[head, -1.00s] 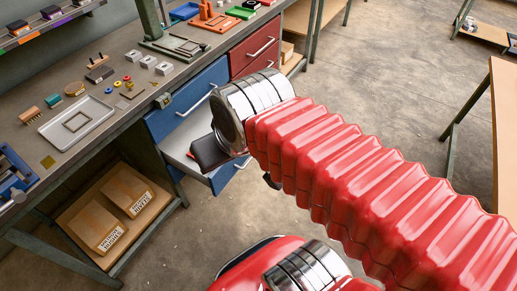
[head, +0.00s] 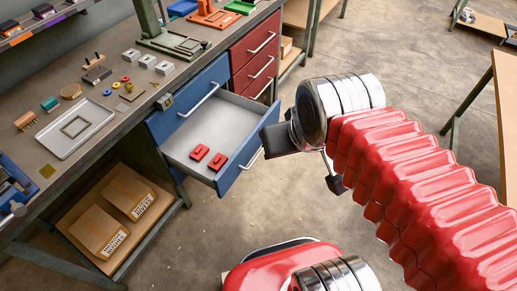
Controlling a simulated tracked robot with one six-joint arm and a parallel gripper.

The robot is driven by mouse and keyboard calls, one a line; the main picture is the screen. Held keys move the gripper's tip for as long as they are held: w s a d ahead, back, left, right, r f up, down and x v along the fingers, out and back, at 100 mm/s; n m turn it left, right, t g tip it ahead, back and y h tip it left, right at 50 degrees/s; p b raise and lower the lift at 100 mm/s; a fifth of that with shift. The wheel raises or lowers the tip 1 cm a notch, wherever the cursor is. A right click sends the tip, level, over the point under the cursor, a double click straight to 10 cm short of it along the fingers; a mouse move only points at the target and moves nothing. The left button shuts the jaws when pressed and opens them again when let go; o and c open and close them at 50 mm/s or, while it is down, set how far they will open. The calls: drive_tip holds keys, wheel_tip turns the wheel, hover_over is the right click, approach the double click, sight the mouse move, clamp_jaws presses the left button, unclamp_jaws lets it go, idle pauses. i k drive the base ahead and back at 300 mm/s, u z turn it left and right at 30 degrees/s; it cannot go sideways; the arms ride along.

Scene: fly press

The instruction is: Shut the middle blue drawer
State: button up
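The middle blue drawer (head: 214,137) is pulled out below a shut blue drawer (head: 190,97) in the bench. Two red parts lie inside it, a left one (head: 199,153) and a right one (head: 217,162). Its front has a metal handle (head: 252,159). My gripper (head: 305,166) is to the right of the drawer front, with two dark fingers spread apart: one by the drawer's front right corner, one further right. It looks open and empty. Whether the nearer finger touches the drawer front cannot be told.
Red drawers (head: 255,60) beside the blue ones are shut. The bench top (head: 115,90) carries a white tray (head: 75,126), small parts and a green press base (head: 178,44). Boxes (head: 100,229) sit on a low shelf. A wooden table (head: 506,110) stands at right; floor between is clear.

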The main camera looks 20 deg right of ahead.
sight(228, 124)
drive_tip(key=z, duration=0.05)
drive_tip(key=i, duration=1)
drive_tip(key=k, duration=0.5)
drive_tip(key=u, duration=1.2)
drive_tip(key=i, duration=0.2)
drive_tip(key=z, duration=0.1)
